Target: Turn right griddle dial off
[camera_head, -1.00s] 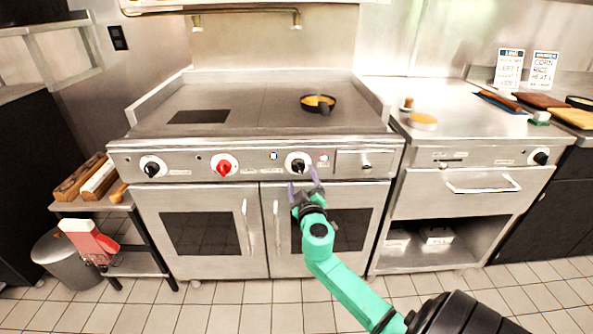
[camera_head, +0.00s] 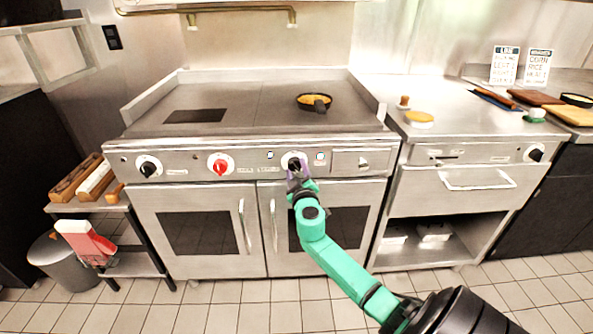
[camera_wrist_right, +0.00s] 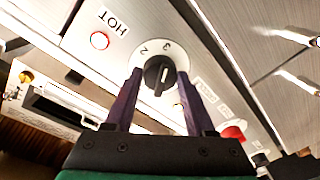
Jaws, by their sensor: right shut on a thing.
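The right griddle dial (camera_head: 292,160) is a black knob on a white round plate on the griddle's front panel. The right wrist view shows the knob (camera_wrist_right: 158,71) close up, with the numbers 2 and 3 on its plate. A pale mark on the knob points toward the bottom of that picture. My right gripper (camera_head: 298,172) is at the dial. Its two purple fingers stand on either side of the knob, shut on it, as the wrist view (camera_wrist_right: 160,80) also shows. My left gripper is not in view.
A red dial (camera_head: 221,165) and a black left dial (camera_head: 148,167) sit on the same panel. A round light (camera_wrist_right: 100,40) beside the word HOT is near the right dial. A pan (camera_head: 314,102) with yellow food stands on the griddle (camera_head: 240,100). Door handles (camera_head: 273,225) stick out below.

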